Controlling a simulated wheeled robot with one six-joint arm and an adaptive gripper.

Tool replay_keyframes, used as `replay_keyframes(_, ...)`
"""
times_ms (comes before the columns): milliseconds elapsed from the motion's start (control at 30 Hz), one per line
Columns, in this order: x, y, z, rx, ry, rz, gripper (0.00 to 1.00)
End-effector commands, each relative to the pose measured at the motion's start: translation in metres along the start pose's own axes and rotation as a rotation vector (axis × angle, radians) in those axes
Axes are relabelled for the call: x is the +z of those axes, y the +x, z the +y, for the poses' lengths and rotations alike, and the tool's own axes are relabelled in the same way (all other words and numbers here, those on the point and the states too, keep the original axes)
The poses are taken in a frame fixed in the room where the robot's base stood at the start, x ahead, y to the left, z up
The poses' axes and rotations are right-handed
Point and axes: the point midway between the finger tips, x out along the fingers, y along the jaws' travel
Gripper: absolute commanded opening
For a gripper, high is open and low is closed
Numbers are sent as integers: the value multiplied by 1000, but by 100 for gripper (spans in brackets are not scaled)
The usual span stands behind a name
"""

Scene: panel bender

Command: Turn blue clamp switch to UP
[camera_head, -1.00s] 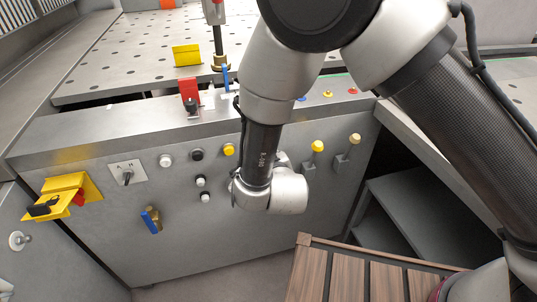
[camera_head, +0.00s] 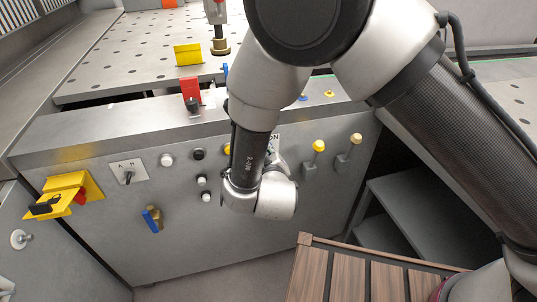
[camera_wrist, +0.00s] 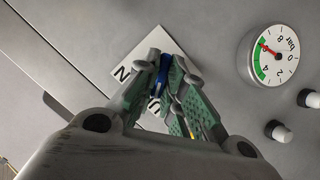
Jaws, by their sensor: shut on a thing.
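The blue clamp switch (camera_wrist: 161,74) is a slim blue lever in front of a white label plate (camera_wrist: 124,72) on the grey panel. It shows in the wrist view, partly hidden by my fingers. My gripper (camera_wrist: 168,70) has its green-padded fingers on both sides of the blue lever and is shut on it. The lever looks tilted in this view, but I cannot tell its setting. In the head view my arm hides the switch and the fingers. Only a bit of a label reading "ON" (camera_head: 274,141) shows beside my wrist.
A pressure gauge (camera_wrist: 272,55) and dark knobs with white caps (camera_wrist: 279,131) are right of my fingers. In the head view, yellow-tipped levers (camera_head: 318,147) stand right of my wrist, small buttons (camera_head: 202,181) left. A blue-handled valve (camera_head: 152,219) sits lower left; a slatted wooden platform (camera_head: 345,270) is below.

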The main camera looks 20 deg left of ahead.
Motion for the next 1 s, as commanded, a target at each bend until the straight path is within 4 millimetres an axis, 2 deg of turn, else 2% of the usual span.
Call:
replay_keyframes(33,-1,0,0,-1,-2,2,0)
replay_keyframes(67,-1,0,0,-1,-1,2,14)
replay_keyframes(167,-1,0,0,-1,-1,2,32)
replay_keyframes(467,0,-1,0,-1,0,1,32)
replay_keyframes(567,0,-7,-1,-2,-1,1,32)
replay_keyframes(667,-1,-22,-1,-3,0,3,32)
replay_keyframes(1000,-1,-96,-1,-3,-1,3,32)
